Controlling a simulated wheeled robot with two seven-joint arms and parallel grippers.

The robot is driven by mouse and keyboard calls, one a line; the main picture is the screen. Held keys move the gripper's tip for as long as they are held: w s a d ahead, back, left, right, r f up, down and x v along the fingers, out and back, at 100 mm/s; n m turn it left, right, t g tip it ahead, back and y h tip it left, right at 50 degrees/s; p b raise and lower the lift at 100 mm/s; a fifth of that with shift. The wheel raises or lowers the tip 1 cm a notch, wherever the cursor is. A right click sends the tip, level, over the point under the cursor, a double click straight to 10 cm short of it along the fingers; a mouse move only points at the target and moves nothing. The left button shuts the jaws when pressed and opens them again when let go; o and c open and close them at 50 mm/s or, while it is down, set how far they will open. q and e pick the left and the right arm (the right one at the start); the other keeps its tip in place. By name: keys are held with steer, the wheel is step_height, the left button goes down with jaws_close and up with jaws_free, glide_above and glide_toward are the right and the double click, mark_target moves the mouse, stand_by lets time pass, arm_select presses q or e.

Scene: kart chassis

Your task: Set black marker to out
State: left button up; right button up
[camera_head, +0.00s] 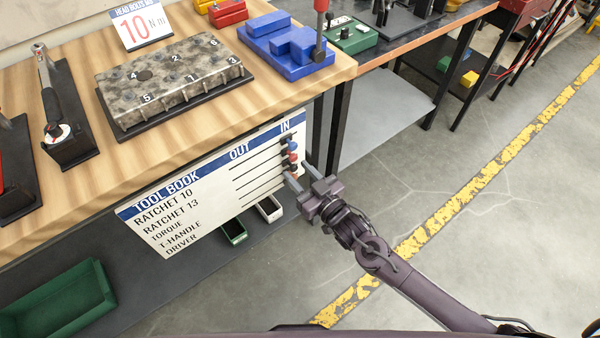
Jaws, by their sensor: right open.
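The white tool book board (190,212) hangs on the bench front, with rows for ratchet 10, ratchet 13, torque, T-handle and driver. Its OUT and IN columns are labelled at the top. Several small markers sit in a column under IN: a dark one, which looks like the black marker (286,141), at the top, then a blue one (292,147) and a red one (292,157). Lower markers are partly hidden by my gripper. My right gripper (302,176) is open, its fingers pointing at the board's lower right edge. I cannot tell whether it touches a marker. My left gripper is out of view.
Small green (233,232) and white (269,209) bins lie below the board.

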steer(key=shift+w+a, duration=0.15)
steer(key=shift+w, duration=0.05)
steer(key=shift+c, duration=0.2)
jaws_close()
